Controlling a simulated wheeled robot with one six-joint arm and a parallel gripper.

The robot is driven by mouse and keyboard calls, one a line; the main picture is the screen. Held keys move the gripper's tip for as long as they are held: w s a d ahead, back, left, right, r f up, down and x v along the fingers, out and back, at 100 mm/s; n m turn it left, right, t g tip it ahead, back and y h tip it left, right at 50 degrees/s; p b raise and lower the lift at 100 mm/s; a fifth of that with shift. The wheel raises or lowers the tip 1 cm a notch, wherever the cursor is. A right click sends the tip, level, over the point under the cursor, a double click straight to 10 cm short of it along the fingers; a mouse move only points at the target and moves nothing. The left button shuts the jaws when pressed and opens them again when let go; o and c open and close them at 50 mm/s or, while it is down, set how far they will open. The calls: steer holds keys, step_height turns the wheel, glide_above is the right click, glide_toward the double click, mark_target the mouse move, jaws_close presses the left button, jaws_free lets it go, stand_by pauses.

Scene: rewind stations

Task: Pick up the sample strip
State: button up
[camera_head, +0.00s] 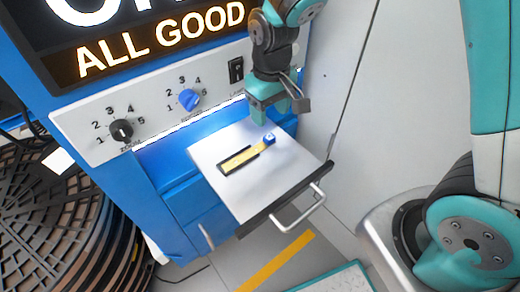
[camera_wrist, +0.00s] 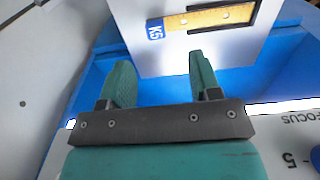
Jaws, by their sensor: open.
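The sample strip (camera_head: 242,158) is a yellow strip with a blue end tag, lying in a dark-edged slot on a white pulled-out drawer (camera_head: 222,146). In the wrist view the strip (camera_wrist: 208,18) is at the top, its blue tag reading "K5" at its left end. My gripper (camera_head: 271,118) is above the drawer's inner end, near the blue tag and apart from it. In the wrist view my two green fingers (camera_wrist: 160,72) are spread with nothing between them.
The blue cabinet's panel (camera_head: 150,115) has numbered knobs and a switch beside the drawer, below a display reading "ALL GOOD" (camera_head: 160,38). A metal handle (camera_head: 298,208) is on the drawer's front. A pale wall is close to the right. Brown slatted round stacks (camera_head: 60,210) stand left.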

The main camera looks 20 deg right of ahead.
mark_target(272, 140)
step_height(272, 140, down, 4)
steer(key=shift+r+b, duration=0.15)
steer(key=shift+b, duration=0.2)
steer(key=f, duration=0.1)
steer(key=f+b, duration=0.1)
steer(key=f, duration=0.3)
steer(key=shift+d+f+b, duration=0.2)
steer(key=shift+d+b, duration=0.15)
steer(key=shift+d, duration=0.05)
steer(key=c, duration=1)
steer(key=shift+r, duration=0.2)
